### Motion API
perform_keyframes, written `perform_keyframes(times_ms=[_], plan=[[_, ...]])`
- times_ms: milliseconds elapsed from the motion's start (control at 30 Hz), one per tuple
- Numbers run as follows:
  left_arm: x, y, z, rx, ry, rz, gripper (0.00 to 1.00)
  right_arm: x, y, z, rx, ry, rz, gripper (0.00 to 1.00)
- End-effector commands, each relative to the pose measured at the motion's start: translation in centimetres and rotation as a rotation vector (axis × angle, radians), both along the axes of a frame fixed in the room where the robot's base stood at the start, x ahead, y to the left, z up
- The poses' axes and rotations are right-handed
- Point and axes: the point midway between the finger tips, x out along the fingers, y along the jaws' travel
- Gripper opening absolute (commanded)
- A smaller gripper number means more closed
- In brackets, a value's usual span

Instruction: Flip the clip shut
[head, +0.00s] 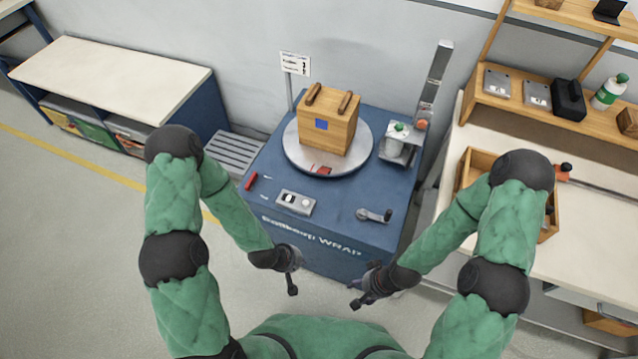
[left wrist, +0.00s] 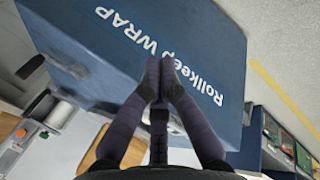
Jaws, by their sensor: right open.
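A small red piece (head: 321,170), which may be the clip, sits at the front edge of the round grey turntable (head: 295,157). It is too small to tell whether it is open or closed. A wooden crate (head: 326,122) with a blue square on its front stands on the turntable. My left gripper (head: 292,290) is in front of the blue wrapping machine, below its lettering; in the left wrist view its fingertips (left wrist: 160,72) meet with nothing between them. My right gripper (head: 356,296) is open and empty, to the right of the left one. Both are apart from the turntable.
The blue machine (head: 330,240) carries a red handle (head: 250,181), a button panel (head: 295,203), a crank (head: 374,215) and an upright mast (head: 433,85) with a roll unit (head: 400,145). A bench with a wooden tray (head: 475,165) stands right. Floor is clear at left.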

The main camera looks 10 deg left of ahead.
Motion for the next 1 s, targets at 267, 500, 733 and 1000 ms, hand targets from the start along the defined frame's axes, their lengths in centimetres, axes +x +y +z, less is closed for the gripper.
perform_keyframes(times_ms=[267,500,733,1000], plan=[[5.0,0.2,-1.1,-0.145,-0.047,0.403,0.00,0.0,0.0,-1.5,0.000,0.000,0.000,0.55],[9.0,0.3,-1.2,-0.336,-0.079,0.731,0.00,0.0,0.0,-2.6,0.000,0.000,0.000,0.55],[12.3,0.3,-0.9,-0.569,-0.086,1.013,0.00,0.0,0.0,-3.6,0.000,0.000,0.000,0.55],[15.6,0.2,0.0,-0.902,-0.053,1.293,0.00,0.0,0.0,-4.9,0.000,0.000,0.000,0.55]])
